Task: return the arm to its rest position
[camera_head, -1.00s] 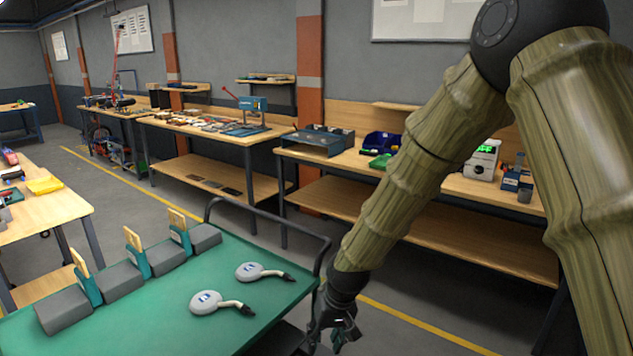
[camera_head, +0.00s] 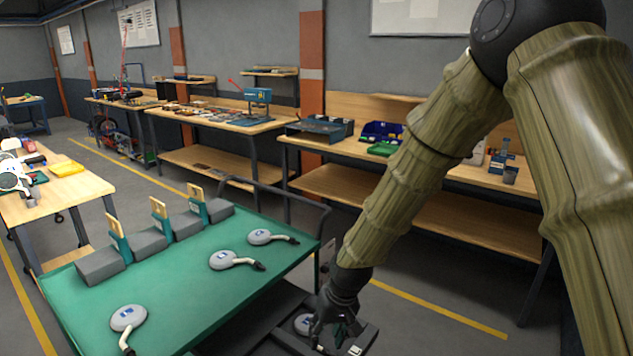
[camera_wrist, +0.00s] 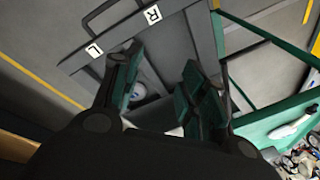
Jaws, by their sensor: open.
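My arm (camera_head: 398,200) hangs down across the right of the head view, bent at the elbow. My gripper (camera_head: 335,325) is at its lower end, beside the right edge of the green-topped cart (camera_head: 190,290). In the wrist view my gripper (camera_wrist: 158,82) has its two fingers spread apart with nothing held between them. Below it is a dark grey tray (camera_wrist: 185,45) with white L and R labels. A round grey-white part (camera_head: 304,323) lies in the tray, partly hidden by my gripper; a piece of it shows between the fingers.
Several round parts with pale stems lie on the cart, one (camera_head: 128,318) near its front edge. Grey blocks (camera_head: 150,242) with teal holders line its far left side. A dark cart handle (camera_head: 325,222) stands near my forearm. Workbenches (camera_head: 430,210) run along the wall.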

